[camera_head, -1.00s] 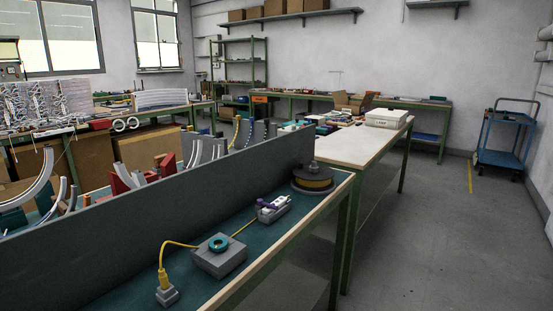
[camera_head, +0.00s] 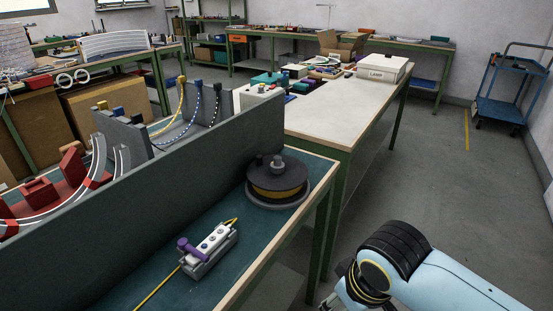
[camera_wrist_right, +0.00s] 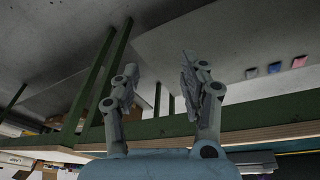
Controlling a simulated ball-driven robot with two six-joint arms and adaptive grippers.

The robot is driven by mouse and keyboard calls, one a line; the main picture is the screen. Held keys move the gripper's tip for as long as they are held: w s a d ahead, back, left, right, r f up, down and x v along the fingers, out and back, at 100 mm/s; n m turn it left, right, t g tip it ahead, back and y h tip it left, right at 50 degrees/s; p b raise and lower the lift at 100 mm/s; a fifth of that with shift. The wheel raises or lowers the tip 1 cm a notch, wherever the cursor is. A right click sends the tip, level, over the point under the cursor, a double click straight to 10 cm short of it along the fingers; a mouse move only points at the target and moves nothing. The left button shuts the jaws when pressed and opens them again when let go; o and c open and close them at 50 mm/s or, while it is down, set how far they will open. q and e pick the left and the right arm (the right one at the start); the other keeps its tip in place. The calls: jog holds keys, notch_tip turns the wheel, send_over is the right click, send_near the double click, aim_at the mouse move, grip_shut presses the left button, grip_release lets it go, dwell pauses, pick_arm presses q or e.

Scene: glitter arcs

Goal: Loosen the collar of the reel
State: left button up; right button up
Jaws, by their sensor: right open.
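The reel (camera_head: 278,182) stands on the green bench top near its far right end, with yellow cord wound between dark flanges. Its collar (camera_head: 277,162) is the grey knob-like piece at the top centre. My right arm comes in at the lower right of the head view, to the right of the bench and apart from the reel; its gripper is out of that view. In the right wrist view my right gripper (camera_wrist_right: 150,85) is open and empty, its two fingers spread, with a bench's green frame behind. My left gripper is not in view.
A grey clamp block (camera_head: 210,248) with a purple lever sits nearer on the bench, with yellow cord leading to it. A tall grey panel (camera_head: 170,200) runs along the bench's left side. A pale table (camera_head: 340,120) stands beyond; open floor lies right.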

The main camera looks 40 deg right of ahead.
notch_tip(320, 180, up, 9)
jog(key=w+m, duration=0.1)
jog(key=w, duration=0.2)
jog(key=m+g, duration=0.2)
jog(key=m, duration=1.2)
send_near(277, 164)
jog(key=s+f, duration=0.3)
jog(key=s+a+f, duration=0.1)
jog(key=s, duration=0.1)
jog(key=shift+f+p, duration=0.2)
jog(key=shift+p, duration=0.2)
jog(key=w+d+r+m, duration=0.2)
jog(key=w+r+m, duration=0.3)
jog(key=r, duration=0.1)
jog(key=shift+g+y, duration=0.3)
jog(key=shift+y, duration=0.1)
jog(key=f, duration=0.5)
jog(key=f+b, duration=0.1)
jog(key=f, duration=0.4)
jog(key=shift+w+a+f, duration=0.15)
jog(key=shift+a+f, duration=0.05)
jog(key=shift+f, duration=0.1)
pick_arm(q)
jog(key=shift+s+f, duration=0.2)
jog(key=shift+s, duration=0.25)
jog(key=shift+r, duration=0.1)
pick_arm(e)
jog(key=c, duration=0.9)
